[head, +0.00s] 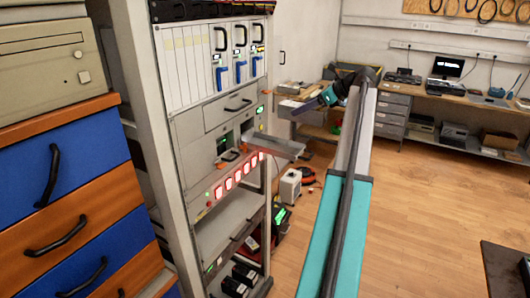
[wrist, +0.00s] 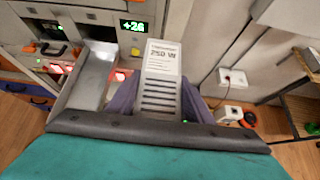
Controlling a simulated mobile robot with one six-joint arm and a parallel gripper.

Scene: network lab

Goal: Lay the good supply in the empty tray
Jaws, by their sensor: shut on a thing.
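My gripper (wrist: 160,96) is shut on a light grey power supply (wrist: 162,62) marked "250 W", with dark slots on its face. A purple-grey finger lies on each side of it. The supply is held in the air in front of the rack. A bare grey metal tray (head: 277,144) sticks out from the rack; in the wrist view the tray (wrist: 95,78) lies left of the supply, apart from it, and looks empty. In the head view my gripper (head: 303,105) is small, above and beyond the tray.
The rack (head: 195,130) has blue-handled modules above and a row of red lights below the tray. A display (wrist: 133,25) reads about "+26". A drawer cabinet (head: 60,185) stands at the left. Benches line the back wall. The floor (head: 420,200) at the right is mostly clear.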

